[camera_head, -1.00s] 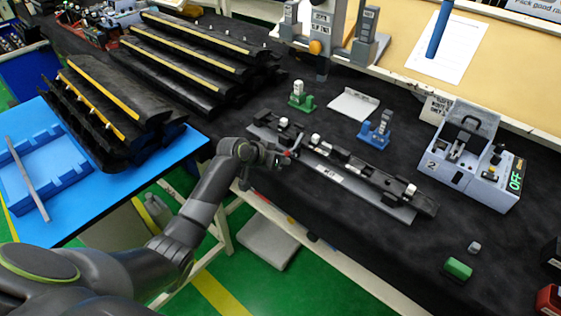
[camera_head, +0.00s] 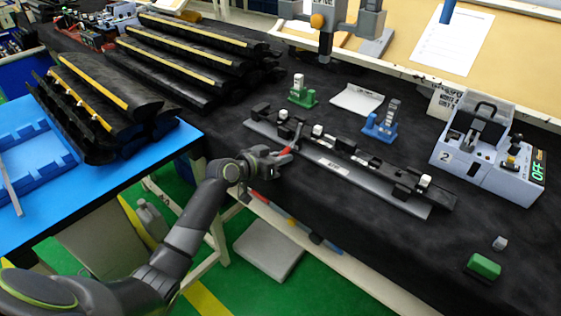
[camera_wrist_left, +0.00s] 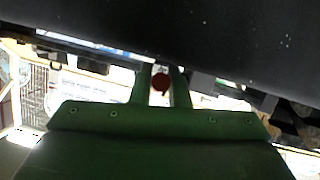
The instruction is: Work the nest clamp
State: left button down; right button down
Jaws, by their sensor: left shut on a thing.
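The nest (camera_head: 333,166) is a long dark bar with silver blocks on a grey labelled base, lying along the front of the black bench. The clamp's red-tipped lever (camera_head: 294,145) leans off the nest's front side toward the bench edge. My left gripper (camera_head: 280,159) is shut on the lever's red end. In the left wrist view a round red end (camera_wrist_left: 160,82) shows between the two fingers. The clamp's pivot and its contact with the nest are too small to tell. My right gripper is not in view.
A green stand (camera_head: 301,95) and a blue stand (camera_head: 381,125) stand behind the nest. A grey box with a green OFF display (camera_head: 490,155) is at right. A green block (camera_head: 484,266) lies at the front right. Black trim pieces (camera_head: 185,65) fill the left.

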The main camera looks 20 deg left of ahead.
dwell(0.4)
pick_arm(q)
jog(key=c, duration=1.4)
grip_release()
jog(key=v, duration=1.7)
jog(key=shift+s+b, duration=0.15)
jog(key=shift+b, duration=0.3)
jog(key=shift+a, duration=0.1)
